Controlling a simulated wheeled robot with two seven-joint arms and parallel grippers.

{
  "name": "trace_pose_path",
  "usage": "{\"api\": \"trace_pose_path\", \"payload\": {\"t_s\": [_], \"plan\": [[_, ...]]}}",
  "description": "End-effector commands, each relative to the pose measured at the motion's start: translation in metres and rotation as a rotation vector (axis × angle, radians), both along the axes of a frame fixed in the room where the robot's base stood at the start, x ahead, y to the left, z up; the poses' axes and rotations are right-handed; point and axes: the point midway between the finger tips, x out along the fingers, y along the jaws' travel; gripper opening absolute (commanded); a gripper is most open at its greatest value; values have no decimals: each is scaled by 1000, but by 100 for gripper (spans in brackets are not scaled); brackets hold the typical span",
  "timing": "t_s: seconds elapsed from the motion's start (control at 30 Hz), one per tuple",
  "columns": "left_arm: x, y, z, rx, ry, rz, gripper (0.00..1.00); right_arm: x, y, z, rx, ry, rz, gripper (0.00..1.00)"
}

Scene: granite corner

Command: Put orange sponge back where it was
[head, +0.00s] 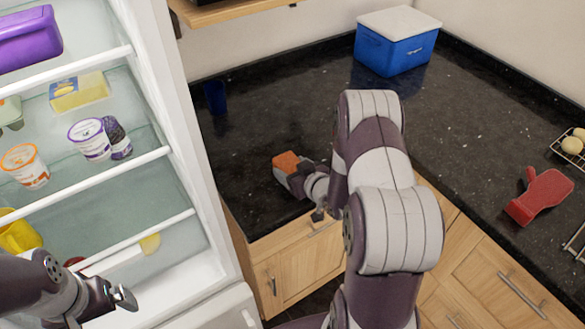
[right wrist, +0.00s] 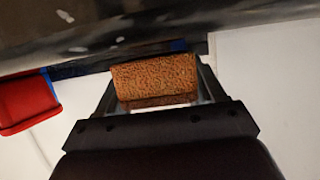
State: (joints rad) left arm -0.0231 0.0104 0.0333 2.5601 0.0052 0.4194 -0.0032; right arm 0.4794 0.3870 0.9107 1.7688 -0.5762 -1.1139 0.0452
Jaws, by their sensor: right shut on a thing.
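The orange sponge (head: 287,162) is held at the tip of my right gripper (head: 290,176), over the dark granite counter beside the open fridge. In the right wrist view the porous sponge (right wrist: 155,78) sits between the two fingers of my right gripper (right wrist: 157,90), which are shut on it. Whether the sponge touches the counter is unclear. My left gripper (head: 124,298) is at the lower left, in front of the fridge's lower part; its jaw opening is too small to judge.
The open fridge (head: 150,75) with food stands at the left. On the counter (head: 270,95) are a dark blue cup (head: 215,97), a blue cooler with a white lid (head: 395,45) and a red mitt (head: 540,195). A wire rack (head: 567,155) is at the right. The counter around the sponge is mostly clear.

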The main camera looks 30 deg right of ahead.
Motion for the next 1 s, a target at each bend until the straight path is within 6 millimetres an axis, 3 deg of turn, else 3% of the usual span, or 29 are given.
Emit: {"api": "trace_pose_path", "payload": {"t_s": [0.37, 0.4, 0.47, 0.83, 1.0], "plan": [[0, 0, -4, 0, 0, 0, 100, 0, 0, -7, -1, -2, 0, 41], [0, 0, -3, 0, 0, 0, 100, 0, 0, -6, -1, -2, 0, 75], [0, 0, -3, 0, 0, 0, 100, 0, 0, -5, -1, -2, 0, 94], [0, 0, 2, 0, 0, 0, 100, -1, -1, 1, -1, -2, -1, 94], [0, 0, -2, 0, 0, 0, 100, -28, -4, 10, -1, -2, -3, 94]]}}
